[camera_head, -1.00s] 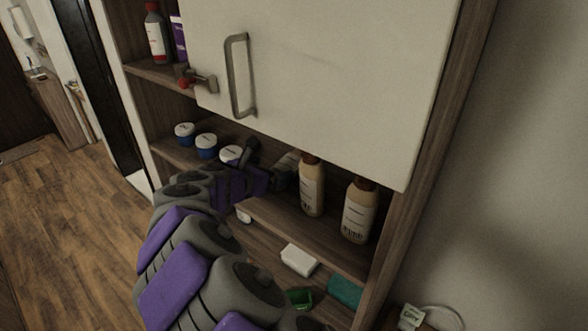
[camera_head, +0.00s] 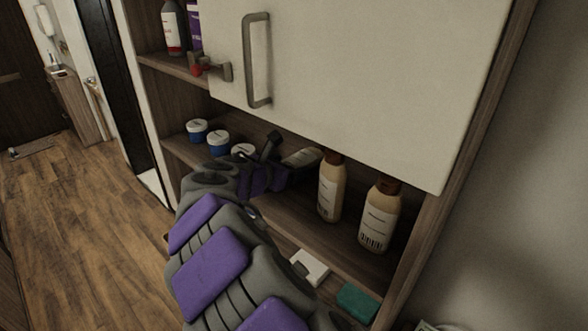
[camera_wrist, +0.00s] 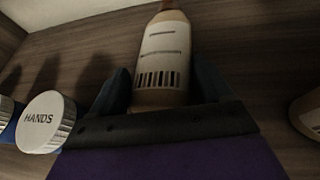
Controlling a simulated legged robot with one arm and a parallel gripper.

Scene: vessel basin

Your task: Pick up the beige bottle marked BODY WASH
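My gripper (camera_head: 284,165) reaches into the middle shelf. Its fingers are spread to either side of a pale bottle (camera_wrist: 160,60) with a lined label and barcode. In the head view this bottle (camera_head: 302,157) looks tilted or lying, partly hidden by my gripper. I see no firm grip on it. Two beige bottles with brown caps stand upright to its right, a nearer-left one (camera_head: 331,188) and one farther right (camera_head: 379,218). The label words on all three are too small or blurred to read, so I cannot tell which is marked BODY WASH.
Blue-white jars (camera_head: 218,142) stand left of my gripper; one lid reads HANDS (camera_wrist: 42,122). A cabinet door (camera_head: 340,80) with a metal handle (camera_head: 258,60) hangs above the shelf opening. A white block (camera_head: 312,267) and a teal block (camera_head: 357,302) lie lower down.

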